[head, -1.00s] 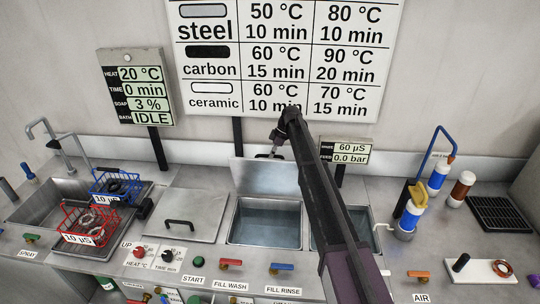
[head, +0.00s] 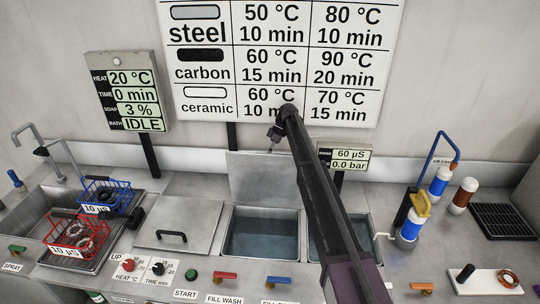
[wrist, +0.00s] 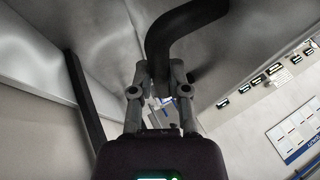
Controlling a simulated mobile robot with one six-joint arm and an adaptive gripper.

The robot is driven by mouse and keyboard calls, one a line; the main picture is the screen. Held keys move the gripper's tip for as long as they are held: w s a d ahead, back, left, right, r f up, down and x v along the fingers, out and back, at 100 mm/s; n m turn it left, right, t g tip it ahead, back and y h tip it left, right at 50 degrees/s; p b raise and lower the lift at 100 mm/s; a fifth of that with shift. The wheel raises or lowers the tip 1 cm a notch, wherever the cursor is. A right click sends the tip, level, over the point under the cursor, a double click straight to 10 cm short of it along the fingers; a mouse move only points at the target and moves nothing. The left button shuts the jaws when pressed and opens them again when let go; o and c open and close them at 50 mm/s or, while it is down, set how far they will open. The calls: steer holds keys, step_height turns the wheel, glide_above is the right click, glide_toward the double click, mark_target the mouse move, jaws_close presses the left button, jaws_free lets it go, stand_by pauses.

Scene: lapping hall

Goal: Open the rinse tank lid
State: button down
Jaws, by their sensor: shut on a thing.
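The metal lid (head: 262,178) stands raised, roughly upright, behind the water-filled middle tank (head: 262,238), which I take to be the rinse tank. My gripper (head: 271,145) is at the lid's top edge in the head view, small and partly hidden by my arm. In the wrist view my gripper (wrist: 160,75) is shut on a curved black handle (wrist: 175,32), which passes between the fingers. The handle's far end is hidden there.
A closed lid (head: 178,225) covers the tank to the left. A red basket (head: 75,233) and a blue basket (head: 106,194) are further left. Bottles (head: 440,180) stand at right. A gauge panel (head: 350,158) is close behind my arm.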

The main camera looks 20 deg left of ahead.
steer(key=shift+d, duration=0.25)
steer(key=c, duration=0.6)
jaws_free()
steer(key=shift+a, duration=0.15)
steer(key=shift+r, duration=0.1)
